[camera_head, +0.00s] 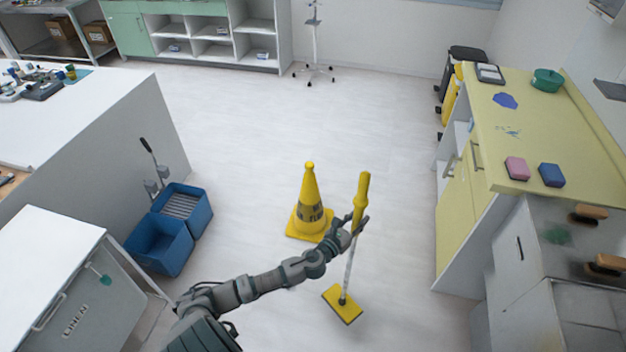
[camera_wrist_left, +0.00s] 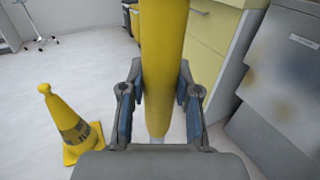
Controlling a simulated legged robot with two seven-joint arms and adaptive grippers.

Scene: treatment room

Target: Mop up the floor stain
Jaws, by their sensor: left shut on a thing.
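My left gripper (camera_head: 347,228) is shut on the yellow upper handle of a mop (camera_head: 361,190). The mop stands nearly upright, with a flat yellow head (camera_head: 343,305) at or near the floor. In the left wrist view the yellow handle (camera_wrist_left: 162,70) runs between the two fingers of my left gripper (camera_wrist_left: 160,105). A yellow warning cone (camera_head: 309,190) stands on the floor just left of the mop. I make out no stain on the visible floor (camera_head: 270,130); the mop head and my arm hide part of it. My right gripper is not in view.
A blue two-part mop bucket (camera_head: 160,246) stands at left beside the white counter. A linen bin (camera_head: 75,290) is at lower left. A yellow cabinet (camera_head: 462,210) and grey metal unit (camera_head: 520,260) bound the right. The floor behind the cone is open.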

